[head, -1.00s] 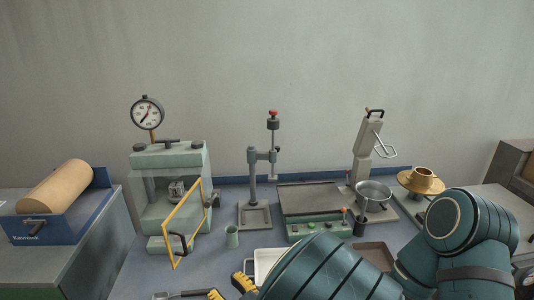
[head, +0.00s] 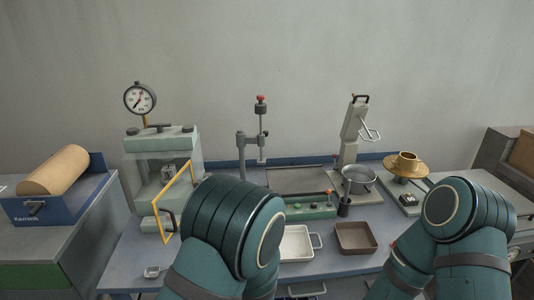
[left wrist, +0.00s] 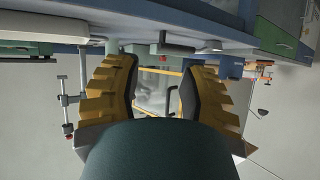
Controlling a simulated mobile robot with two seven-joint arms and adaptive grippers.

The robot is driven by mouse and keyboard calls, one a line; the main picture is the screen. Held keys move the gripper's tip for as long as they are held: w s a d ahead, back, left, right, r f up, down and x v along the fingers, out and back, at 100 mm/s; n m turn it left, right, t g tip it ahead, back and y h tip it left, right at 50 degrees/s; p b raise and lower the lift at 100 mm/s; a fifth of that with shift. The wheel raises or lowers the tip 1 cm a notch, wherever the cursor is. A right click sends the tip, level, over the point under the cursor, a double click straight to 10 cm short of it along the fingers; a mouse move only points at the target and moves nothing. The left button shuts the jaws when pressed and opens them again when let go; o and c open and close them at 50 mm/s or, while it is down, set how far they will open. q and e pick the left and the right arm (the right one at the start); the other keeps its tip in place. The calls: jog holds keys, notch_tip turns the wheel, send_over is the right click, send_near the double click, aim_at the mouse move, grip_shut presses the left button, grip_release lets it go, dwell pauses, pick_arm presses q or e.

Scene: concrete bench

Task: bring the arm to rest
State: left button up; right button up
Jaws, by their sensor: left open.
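My left arm (head: 225,230) rises in the lower middle of the head view, bent, with its gripper out of that view. The left wrist view shows the left gripper (left wrist: 158,68) with its two yellow-and-black fingers wide apart and nothing between them. That view looks upside down, with the bench at the top and the wall below. The press with the yellow-framed door shows beyond the gap, apart from the fingers. My right arm (head: 460,235) is folded at the lower right of the head view; its gripper is not seen.
The bench holds a press (head: 160,155) with a gauge and open yellow-framed door (head: 176,203), a stand (head: 241,160), a metal pan (head: 358,180), a brass dish (head: 405,167), a white tray (head: 296,243) and a brown tray (head: 356,238). A small scoop (head: 152,272) lies at front left.

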pick_arm(q)
jog(key=s+f+m+g+h, duration=0.1)
jog(key=s+f+g+h, duration=0.35)
jog(key=f, duration=0.35)
jog(key=s+d+f+m+g+h, duration=0.1)
jog(key=s+f+m+g+h, duration=0.1)
jog(key=s+h, duration=0.4)
jog(key=shift+s+d+m+g, duration=0.2)
jog(key=shift+s+m+g, duration=0.3)
jog(key=shift+s+g, duration=0.5)
